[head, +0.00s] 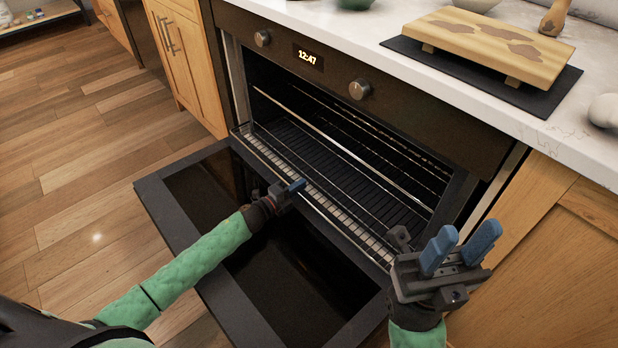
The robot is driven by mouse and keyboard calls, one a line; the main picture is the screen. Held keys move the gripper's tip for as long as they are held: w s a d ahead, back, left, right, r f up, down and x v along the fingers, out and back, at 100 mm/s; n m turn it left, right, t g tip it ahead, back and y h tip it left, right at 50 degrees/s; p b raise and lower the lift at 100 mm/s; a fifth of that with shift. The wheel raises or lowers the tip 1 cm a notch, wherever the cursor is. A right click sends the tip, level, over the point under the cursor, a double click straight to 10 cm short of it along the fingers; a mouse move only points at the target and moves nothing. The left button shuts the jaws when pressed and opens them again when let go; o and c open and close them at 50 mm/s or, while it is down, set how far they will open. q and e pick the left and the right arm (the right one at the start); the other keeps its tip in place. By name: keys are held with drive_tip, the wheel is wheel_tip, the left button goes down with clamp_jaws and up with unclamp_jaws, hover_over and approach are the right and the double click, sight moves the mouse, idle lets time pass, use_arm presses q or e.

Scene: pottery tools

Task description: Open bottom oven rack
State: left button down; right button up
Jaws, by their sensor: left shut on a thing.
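The oven (235,75) stands with its door (165,205) folded down flat. The bottom rack (350,200), of dark wire, lies low inside the cavity, its front edge near the oven's opening. My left gripper (292,187) reaches over the open door and is shut on the rack's front edge, left of its middle; the fingers partly hide the contact. My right gripper (462,245) is open and empty, its blue fingers apart, in front of the oven's right side and clear of the rack.
Another rack (345,148) is higher in the cavity. Oven knobs (359,90) and a clock (307,57) are above. The counter (370,65) holds a wooden board (490,45) on a dark mat (540,100). Cabinets flank the oven; floor at left is clear.

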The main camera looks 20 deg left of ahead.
use_arm(q)
drive_tip(key=shift+v, duration=1)
drive_tip(key=shift+f, duration=0.1)
drive_tip(key=c, duration=1.5)
unclamp_jaws()
drive_tip(key=shift+p+v, duration=0.6)
drive_tip(key=shift+v, duration=3.3)
